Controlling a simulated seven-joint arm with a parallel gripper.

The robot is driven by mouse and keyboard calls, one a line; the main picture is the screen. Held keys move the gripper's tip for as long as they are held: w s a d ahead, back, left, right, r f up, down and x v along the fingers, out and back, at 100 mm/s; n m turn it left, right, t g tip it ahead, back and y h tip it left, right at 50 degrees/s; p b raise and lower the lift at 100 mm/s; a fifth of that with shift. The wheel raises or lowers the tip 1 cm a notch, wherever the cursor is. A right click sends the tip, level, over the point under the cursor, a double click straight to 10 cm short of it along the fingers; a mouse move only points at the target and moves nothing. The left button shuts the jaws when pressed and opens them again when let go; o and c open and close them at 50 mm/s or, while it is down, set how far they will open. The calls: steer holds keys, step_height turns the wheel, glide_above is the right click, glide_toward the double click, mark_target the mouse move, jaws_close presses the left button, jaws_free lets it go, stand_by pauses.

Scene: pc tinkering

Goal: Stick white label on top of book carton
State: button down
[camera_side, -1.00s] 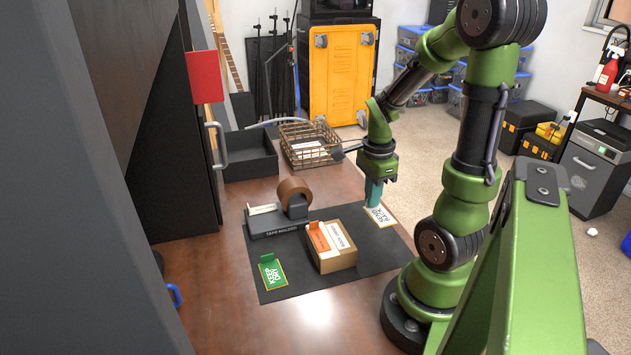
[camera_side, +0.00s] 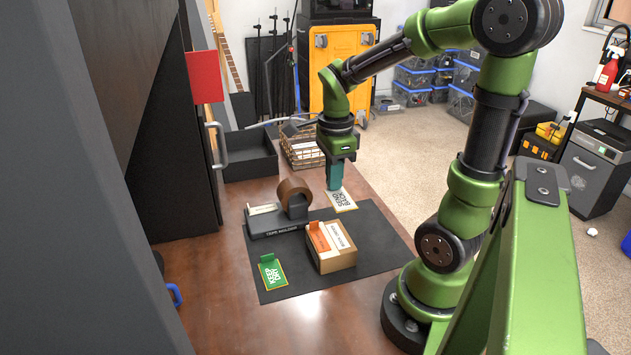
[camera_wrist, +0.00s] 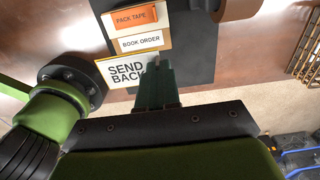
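The white label (camera_side: 342,201) reads "SEND BACK" and has a yellow edge. My gripper (camera_side: 334,187) is shut on one edge of it, and it hangs out from the teal fingers above the mat's back edge. In the wrist view the label (camera_wrist: 125,70) is tilted beside my fingers (camera_wrist: 156,66), covering part of what lies below. The brown book carton (camera_side: 338,264) sits on the mat, nearer the side camera than my gripper. Its top bears a white "BOOK ORDER" strip (camera_side: 341,236) and an orange "PACK TAPE" piece (camera_side: 318,236).
A dark tape holder (camera_side: 276,227) with a brown tape roll (camera_side: 294,192) stands left of the carton. A green "KEEP DRY" label (camera_side: 272,272) lies on the black mat (camera_side: 300,291). A wire basket (camera_side: 303,150) and a black tray (camera_side: 250,165) stand behind.

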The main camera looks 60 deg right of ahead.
mark_target(332, 225)
steer(key=shift+f, duration=0.1)
steer(key=shift+f, duration=4.55)
steer(key=shift+f, duration=0.45)
steer(key=c, duration=1.3)
jaws_free()
steer(key=shift+r, duration=0.1)
step_height(332, 225, up, 17)
steer(key=shift+f, duration=0.15)
